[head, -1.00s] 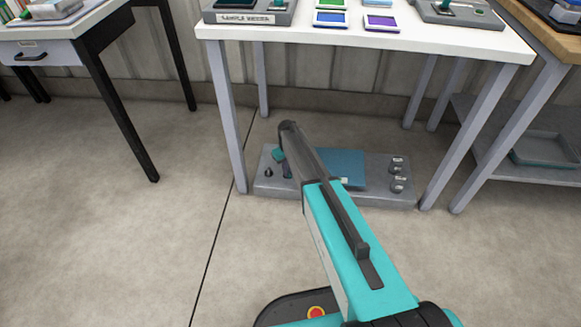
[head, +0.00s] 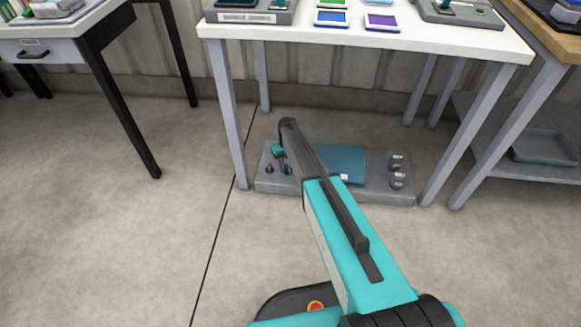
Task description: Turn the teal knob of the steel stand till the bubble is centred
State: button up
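A low grey stand (head: 384,192) lies on the floor under the white table, with a blue-teal plate (head: 345,162) on it. A small teal piece (head: 288,170) near its left end may be the teal knob; it is partly covered. My arm reaches over the stand from the front and hides its middle. My gripper, a small grey part (head: 283,160) below the arm's far end, hangs at the stand's left part, beside that teal piece. Its fingers are too small to make out, and I cannot tell whether it touches anything. No bubble can be made out.
The white table (head: 400,45) stands over the stand, with legs on both sides. It carries grey devices (head: 462,14) with teal parts and several coloured tiles (head: 381,22). A black-legged desk (head: 35,52) is left, a wood-topped bench (head: 550,35) right. The front floor is clear.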

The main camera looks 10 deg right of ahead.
aim_at(288, 168)
jog(key=shift+s, duration=0.1)
jog(key=shift+d, duration=0.1)
jog(key=shift+r, duration=0.2)
notch_tip(288, 168, up, 13)
jog(key=p, duration=0.4)
jog(key=shift+r, duration=0.2)
dwell(0.8)
